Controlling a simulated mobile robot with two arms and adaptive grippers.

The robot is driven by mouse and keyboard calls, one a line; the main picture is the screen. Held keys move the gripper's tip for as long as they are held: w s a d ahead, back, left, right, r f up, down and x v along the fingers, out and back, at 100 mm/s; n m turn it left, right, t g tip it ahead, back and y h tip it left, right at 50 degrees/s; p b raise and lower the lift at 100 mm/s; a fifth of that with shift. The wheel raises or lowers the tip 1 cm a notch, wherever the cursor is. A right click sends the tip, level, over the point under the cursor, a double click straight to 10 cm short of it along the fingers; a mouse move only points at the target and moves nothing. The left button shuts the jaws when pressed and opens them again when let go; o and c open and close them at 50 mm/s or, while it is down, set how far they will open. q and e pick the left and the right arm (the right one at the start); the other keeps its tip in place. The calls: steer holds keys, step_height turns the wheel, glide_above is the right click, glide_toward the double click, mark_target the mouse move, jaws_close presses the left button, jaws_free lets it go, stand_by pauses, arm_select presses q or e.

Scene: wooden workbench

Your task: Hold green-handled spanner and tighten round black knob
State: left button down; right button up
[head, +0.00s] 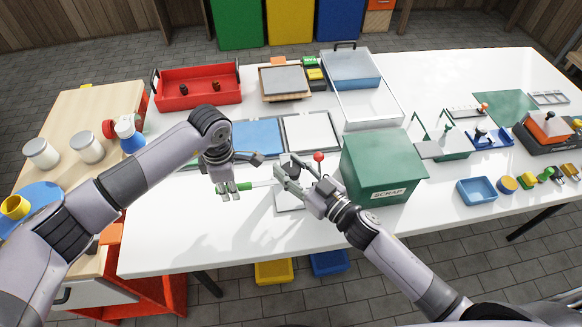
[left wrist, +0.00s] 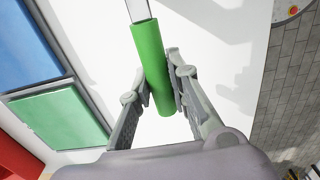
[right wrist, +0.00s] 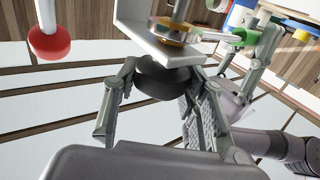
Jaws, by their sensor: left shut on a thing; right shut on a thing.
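My left gripper (head: 232,188) is shut on the green handle of the spanner (left wrist: 152,70). The spanner's silver shank points right in the head view, toward a small fixture. In the right wrist view the spanner (right wrist: 238,37) reaches a brass nut (right wrist: 172,30) above a pale plate. I cannot tell how fully its jaw fits around the nut. My right gripper (head: 288,175) is shut on the round black knob (right wrist: 163,80), which sits between its fingers under the plate. In the head view the fingers hide most of the knob.
A red-tipped lever (head: 319,157) stands beside my right gripper. The green scrap box (head: 383,170) is close on the right. Blue and white panels (head: 310,133) lie behind. The white bench (head: 175,240) is clear in front of my left gripper.

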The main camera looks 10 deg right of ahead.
steer(key=shift+r+m+t+h, duration=0.1)
steer(key=shift+m+t+h, duration=0.55)
steer(key=shift+m+h, duration=0.6)
steer(key=shift+r+m+t+h, duration=0.1)
steer(key=shift+m+t+h, duration=0.6)
steer(key=shift+h, duration=1.05)
steer(key=shift+w, duration=0.1)
steer(key=o, duration=1.2)
steer(key=shift+f, duration=0.15)
steer(key=shift+c, duration=0.2)
steer(key=shift+s, duration=0.2)
steer(key=v, duration=1.1)
steer(key=shift+s, duration=0.35)
